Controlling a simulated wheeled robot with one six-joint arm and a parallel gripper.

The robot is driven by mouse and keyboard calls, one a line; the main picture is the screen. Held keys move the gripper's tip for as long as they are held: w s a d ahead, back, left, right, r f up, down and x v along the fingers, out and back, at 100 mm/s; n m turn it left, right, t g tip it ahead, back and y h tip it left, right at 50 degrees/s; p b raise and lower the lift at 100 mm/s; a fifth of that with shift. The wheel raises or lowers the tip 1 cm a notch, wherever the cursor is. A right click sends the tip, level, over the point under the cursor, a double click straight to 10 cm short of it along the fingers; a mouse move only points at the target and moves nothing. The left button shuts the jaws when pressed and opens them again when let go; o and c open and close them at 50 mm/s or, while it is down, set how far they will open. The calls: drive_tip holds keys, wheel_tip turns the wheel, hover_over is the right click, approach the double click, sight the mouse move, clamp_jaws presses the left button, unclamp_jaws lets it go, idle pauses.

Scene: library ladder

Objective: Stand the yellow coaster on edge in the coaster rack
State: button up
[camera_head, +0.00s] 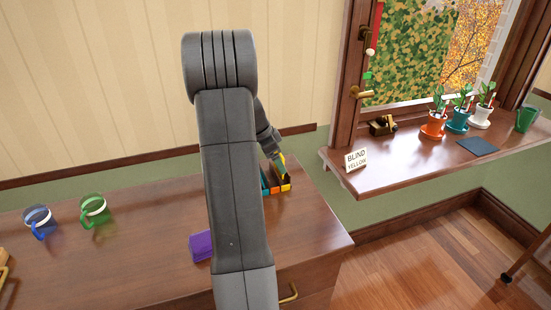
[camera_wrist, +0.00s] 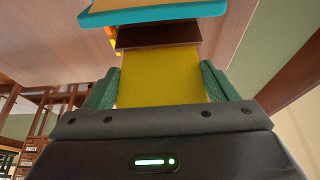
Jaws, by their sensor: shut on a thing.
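My gripper (camera_wrist: 160,86) is shut on the yellow coaster (camera_wrist: 160,72), with its green fingers at the coaster's two side edges. The coaster's far edge meets a dark brown part of the coaster rack (camera_wrist: 158,36). I cannot tell whether it is inside a slot. A teal-edged coaster (camera_wrist: 152,13) shows just beyond that part. In the head view the rack stands near the back right of the brown cabinet top, holding upright coasters, including a teal one (camera_head: 264,185). There my gripper (camera_head: 281,162) is at the rack, partly hidden by my arm.
A purple block (camera_head: 201,246) lies on the cabinet top (camera_head: 140,250), left of my arm. The windowsill (camera_head: 400,160) at right holds potted plants, a sign (camera_head: 356,159) and a dark mat (camera_head: 477,146).

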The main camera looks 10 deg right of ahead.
drive_tip(key=shift+f+b, duration=0.85)
drive_tip(key=shift+f, duration=0.2)
drive_tip(key=o, duration=0.9)
drive_tip(key=shift+r, duration=0.1)
drive_tip(key=shift+o, duration=0.2)
drive_tip(key=v, duration=1.4)
drive_tip(key=shift+d, duration=0.2)
drive_tip(key=p+x, duration=0.1)
drive_tip(key=x, duration=1.2)
drive_tip(key=shift+w, duration=0.1)
drive_tip(key=shift+r, duration=0.15)
